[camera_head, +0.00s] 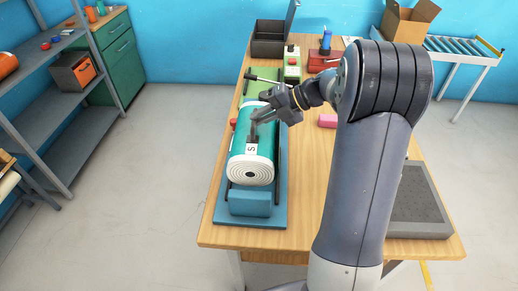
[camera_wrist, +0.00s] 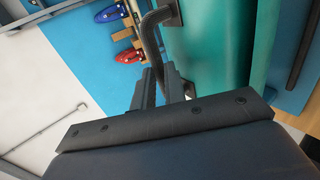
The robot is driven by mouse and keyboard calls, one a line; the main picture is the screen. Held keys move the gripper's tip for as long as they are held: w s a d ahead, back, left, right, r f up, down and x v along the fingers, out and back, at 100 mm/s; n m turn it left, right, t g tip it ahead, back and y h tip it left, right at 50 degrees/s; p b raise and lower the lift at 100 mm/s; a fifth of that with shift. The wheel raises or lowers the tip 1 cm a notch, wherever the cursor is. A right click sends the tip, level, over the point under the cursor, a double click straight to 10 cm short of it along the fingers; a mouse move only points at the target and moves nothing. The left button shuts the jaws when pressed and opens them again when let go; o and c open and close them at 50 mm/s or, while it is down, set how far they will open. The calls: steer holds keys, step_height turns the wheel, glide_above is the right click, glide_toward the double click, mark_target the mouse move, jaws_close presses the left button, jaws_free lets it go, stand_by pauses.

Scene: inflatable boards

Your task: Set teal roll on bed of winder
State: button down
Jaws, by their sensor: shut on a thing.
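The teal roll (camera_head: 239,162) lies lengthwise over the blue bed of the winder (camera_head: 222,214), its white spiral end facing the near side. A white tag marked S sits on top of it. My gripper (camera_head: 256,124) is over the middle of the roll, shut on its dark strap or handle. In the wrist view the fingers (camera_wrist: 163,88) close around a curved dark handle (camera_wrist: 150,45), with the teal roll (camera_wrist: 215,50) beside it. The underside of the roll is hidden, so I cannot tell whether it touches the bed.
A shelf (camera_head: 60,130) stands at left. Clear floor lies between shelf and table.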

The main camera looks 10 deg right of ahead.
mark_target(261, 137)
steer(key=shift+f+p, duration=0.35)
steer(key=shift+f, duration=3.5)
steer(key=c, duration=1.5)
jaws_free()
steer(key=shift+o, duration=0.2)
steer(key=b+v, duration=0.1)
steer(key=v, duration=1.1)
steer(key=shift+s, duration=0.1)
